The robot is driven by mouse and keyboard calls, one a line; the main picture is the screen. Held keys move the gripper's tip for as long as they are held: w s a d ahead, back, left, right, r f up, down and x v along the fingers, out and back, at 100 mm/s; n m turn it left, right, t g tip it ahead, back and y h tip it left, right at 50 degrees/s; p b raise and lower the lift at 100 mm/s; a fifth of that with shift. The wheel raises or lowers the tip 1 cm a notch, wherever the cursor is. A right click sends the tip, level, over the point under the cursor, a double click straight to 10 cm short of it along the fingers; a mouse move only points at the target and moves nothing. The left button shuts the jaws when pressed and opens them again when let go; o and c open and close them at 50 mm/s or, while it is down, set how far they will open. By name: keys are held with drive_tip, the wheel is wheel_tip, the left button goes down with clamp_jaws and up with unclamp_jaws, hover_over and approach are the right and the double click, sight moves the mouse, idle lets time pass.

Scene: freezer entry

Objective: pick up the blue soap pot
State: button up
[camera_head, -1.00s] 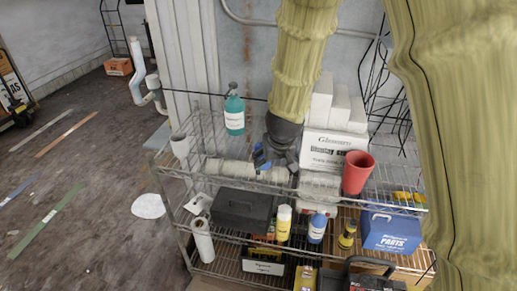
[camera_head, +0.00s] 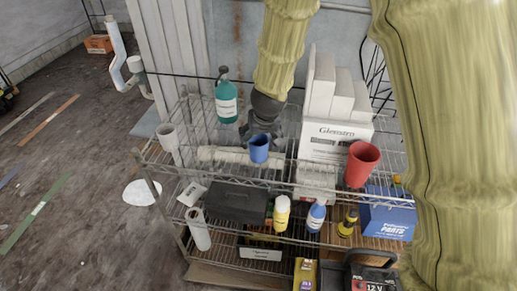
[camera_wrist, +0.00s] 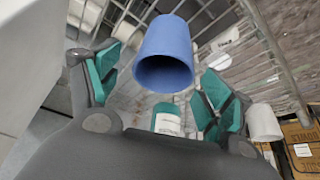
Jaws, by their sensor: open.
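The blue soap pot (camera_head: 259,148) is a small, plain blue cup on the upper wire shelf (camera_head: 215,168), in front of a pale roll. In the wrist view the pot (camera_wrist: 165,52) shows its dark open mouth and lies between the two spread fingers. My gripper (camera_head: 263,128) is open and just behind and above the pot in the head view. In the wrist view its teal-padded fingers (camera_wrist: 163,78) stand on either side with gaps visible; I see no contact.
A teal pump bottle (camera_head: 226,102) stands left of my gripper, and a white cup (camera_head: 167,136) farther left. White boxes (camera_head: 333,135) and a red cup (camera_head: 361,163) are close on the right. The lower shelf holds a dark toolbox (camera_head: 238,203) and bottles.

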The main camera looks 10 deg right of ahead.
sight(258, 144)
drive_tip(key=shift+f, duration=0.3)
drive_tip(key=shift+p+x, duration=0.7)
drive_tip(key=shift+x, duration=1.85)
drive_tip(key=shift+a, duration=0.15)
drive_tip(key=c, duration=1.1)
